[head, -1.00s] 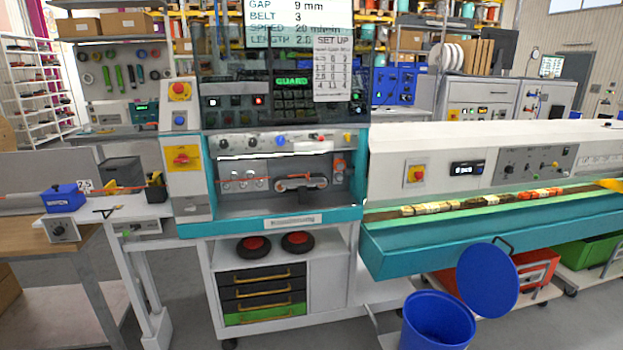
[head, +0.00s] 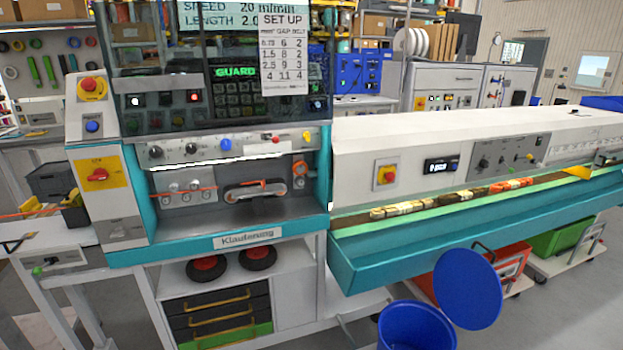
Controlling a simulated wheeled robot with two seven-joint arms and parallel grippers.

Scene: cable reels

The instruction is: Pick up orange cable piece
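An orange cable (head: 30,214) runs in from the left edge toward the cutting machine (head: 230,240). An orange length also shows inside the machine's open bay, left of a small belt unit (head: 254,190). Several short cable bundles lie in a row on the long teal trough (head: 430,239) at the right; the orange-red bundle (head: 511,185) is near the right end of the row, beside yellowish and brown ones. I cannot make out single pieces. Neither of my grippers is in view.
A blue bin (head: 415,328) with its round blue lid (head: 467,289) tilted up stands in front of the trough. Red (head: 508,270) and green (head: 560,238) crates on wheeled carts are under and beyond it. Grey floor is free at the lower right.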

